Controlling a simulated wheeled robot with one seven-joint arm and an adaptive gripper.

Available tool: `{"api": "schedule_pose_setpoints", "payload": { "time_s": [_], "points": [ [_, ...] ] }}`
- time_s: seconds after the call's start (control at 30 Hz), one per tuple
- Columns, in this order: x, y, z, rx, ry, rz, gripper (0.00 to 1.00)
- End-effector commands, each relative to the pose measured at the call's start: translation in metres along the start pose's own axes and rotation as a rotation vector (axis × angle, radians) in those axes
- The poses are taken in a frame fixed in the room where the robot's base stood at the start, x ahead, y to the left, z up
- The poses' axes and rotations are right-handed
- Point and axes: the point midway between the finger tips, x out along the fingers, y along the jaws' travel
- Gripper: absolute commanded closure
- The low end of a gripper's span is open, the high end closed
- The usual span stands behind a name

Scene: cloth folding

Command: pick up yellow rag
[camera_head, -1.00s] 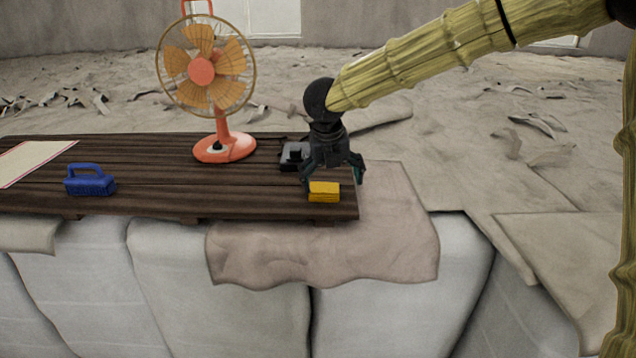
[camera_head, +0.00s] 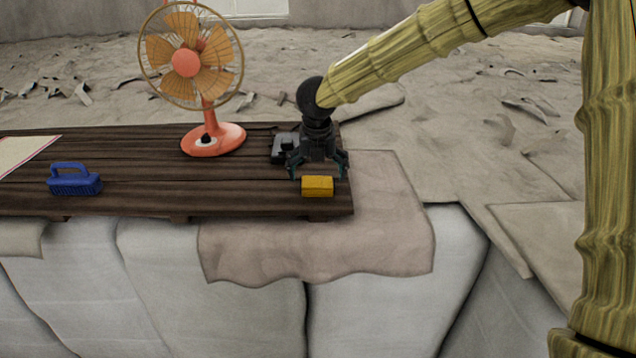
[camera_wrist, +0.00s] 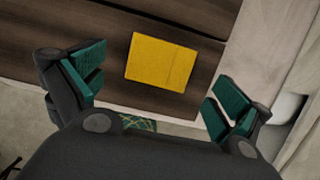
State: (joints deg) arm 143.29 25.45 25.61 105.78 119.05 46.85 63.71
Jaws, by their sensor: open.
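The yellow rag (camera_head: 317,186) is a small folded block lying near the front right corner of the dark wooden boards. My gripper (camera_head: 318,168) is just behind and above it in the head view, pointing down. In the wrist view the rag (camera_wrist: 161,62) lies flat on the boards, beyond the line between my fingertips and roughly centred between them. My gripper (camera_wrist: 158,90) is open, with its green-padded fingers wide apart and nothing between them. The rag is not touched by either finger in the wrist view.
An orange fan (camera_head: 208,138) stands on the dark plank table (camera_head: 150,196), left of my gripper. A dark grey device (camera_head: 283,147) sits close to my gripper's left. A blue brush (camera_head: 74,180) and a pale sheet (camera_head: 22,152) lie farther left. A beige cloth (camera_head: 390,220) hangs over the right edge.

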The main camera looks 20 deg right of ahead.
Motion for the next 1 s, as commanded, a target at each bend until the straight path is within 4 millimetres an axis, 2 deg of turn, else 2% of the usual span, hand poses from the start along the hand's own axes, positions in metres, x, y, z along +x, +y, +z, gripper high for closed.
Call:
{"api": "schedule_pose_setpoints", "payload": {
  "time_s": [0.23,0.57,0.8,1.0],
  "points": [
    [0.027,-0.002,0.0,0.0,0.001,-0.001,0.0],
    [0.033,-0.002,0.0,0.001,0.0,0.0,0.0],
    [0.033,-0.002,0.0,0.001,0.0,0.0,0.44],
    [0.033,-0.002,0.0,0.0,0.0,0.0,0.48]
  ]
}}
